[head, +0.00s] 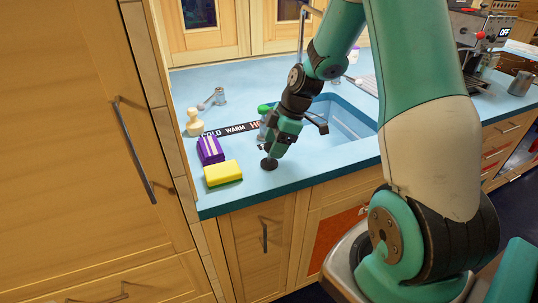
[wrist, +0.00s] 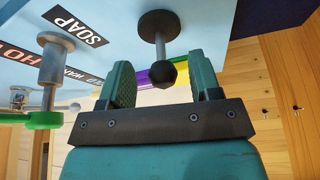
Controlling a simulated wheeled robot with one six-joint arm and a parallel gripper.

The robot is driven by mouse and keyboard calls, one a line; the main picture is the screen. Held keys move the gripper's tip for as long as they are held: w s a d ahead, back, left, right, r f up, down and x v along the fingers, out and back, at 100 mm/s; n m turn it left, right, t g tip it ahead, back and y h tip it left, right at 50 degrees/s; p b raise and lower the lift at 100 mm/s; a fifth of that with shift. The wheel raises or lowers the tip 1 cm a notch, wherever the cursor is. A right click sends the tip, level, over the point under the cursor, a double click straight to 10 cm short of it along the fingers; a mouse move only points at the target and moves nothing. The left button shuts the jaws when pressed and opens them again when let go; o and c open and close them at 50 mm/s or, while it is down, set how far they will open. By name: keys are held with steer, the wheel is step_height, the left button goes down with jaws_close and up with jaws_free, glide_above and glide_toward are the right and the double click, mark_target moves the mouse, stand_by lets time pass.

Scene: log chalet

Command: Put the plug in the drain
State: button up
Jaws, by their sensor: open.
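The plug (head: 268,163) is a dark disc with a stem and a ball knob, standing on the blue counter near its front edge. In the wrist view the plug (wrist: 158,26) is close, and its ball knob appears between the two fingers. My gripper (head: 271,147) is open just above the plug; its spread fingers (wrist: 162,78) also show in the wrist view, with a gap on either side of the knob. The blue sink basin (head: 350,120) is right of my gripper, partly behind my arm. The drain is hidden.
A yellow sponge (head: 222,172), a purple packet (head: 210,149) and a cream bottle (head: 194,123) stand left of the plug. A green-handled fitting (head: 264,108) is behind my gripper, and a small metal tap (head: 217,97) is farther back. The counter's front edge is close.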

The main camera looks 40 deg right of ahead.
mark_target(268, 163)
steer(key=x, duration=0.3)
steer(key=shift+w+a+f, duration=0.1)
steer(key=shift+a+f, duration=0.15)
steer(key=c, duration=0.9)
steer(key=shift+c, duration=0.2)
